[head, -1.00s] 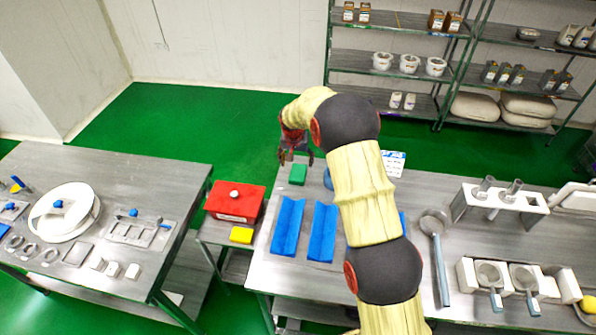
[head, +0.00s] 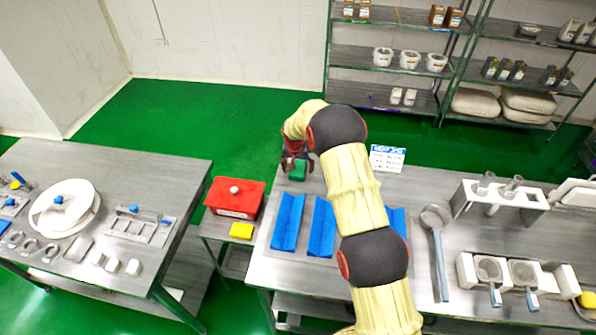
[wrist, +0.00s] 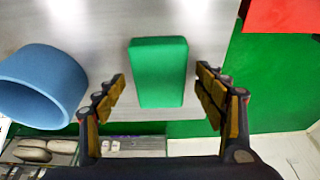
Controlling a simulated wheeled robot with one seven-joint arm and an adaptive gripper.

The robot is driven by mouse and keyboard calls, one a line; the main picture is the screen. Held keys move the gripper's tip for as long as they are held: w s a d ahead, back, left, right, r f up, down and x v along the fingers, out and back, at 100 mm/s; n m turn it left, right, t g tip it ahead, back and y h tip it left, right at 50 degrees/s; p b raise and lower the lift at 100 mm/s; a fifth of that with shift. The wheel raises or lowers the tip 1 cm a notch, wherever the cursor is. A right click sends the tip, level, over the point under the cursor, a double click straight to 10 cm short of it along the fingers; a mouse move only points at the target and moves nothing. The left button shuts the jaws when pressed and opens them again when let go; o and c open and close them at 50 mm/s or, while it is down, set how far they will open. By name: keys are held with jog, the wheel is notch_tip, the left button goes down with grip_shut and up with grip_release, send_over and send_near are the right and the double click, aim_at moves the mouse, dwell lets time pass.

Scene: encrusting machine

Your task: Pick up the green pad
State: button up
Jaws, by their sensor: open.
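The green pad (head: 297,171) is a small block lying on the steel table at its far left corner. In the wrist view the green pad (wrist: 159,72) stands out in the middle, between the fingers of my gripper (wrist: 165,95). My gripper also shows in the head view (head: 297,163), right over the pad. It is open, with a finger on each side and a gap to the pad on both sides. I cannot tell how high the fingertips are above the table. My gripper partly hides the pad in the head view.
A blue ring (wrist: 42,85) stands close beside the pad. Blue trays (head: 287,222) lie nearer on the table. A red box (head: 235,199) and a yellow pad (head: 241,231) sit on the lower stand to the left. A white sign (head: 388,158) stands at the back edge.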

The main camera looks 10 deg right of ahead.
aim_at(298, 166)
jog(key=shift+c, duration=0.8)
jog(key=c, duration=0.7)
jog(key=shift+c, duration=0.8)
jog(key=shift+r, duration=0.5)
notch_tip(298, 166, up, 3)
jog(key=shift+f, duration=0.15)
jog(key=s+a+r, duration=0.2)
jog(key=s+r, duration=0.7)
jog(key=s, duration=0.4)
jog(key=shift+s+a+r, duration=0.15)
jog(key=shift+s+a, duration=0.2)
jog(key=shift+a, duration=0.05)
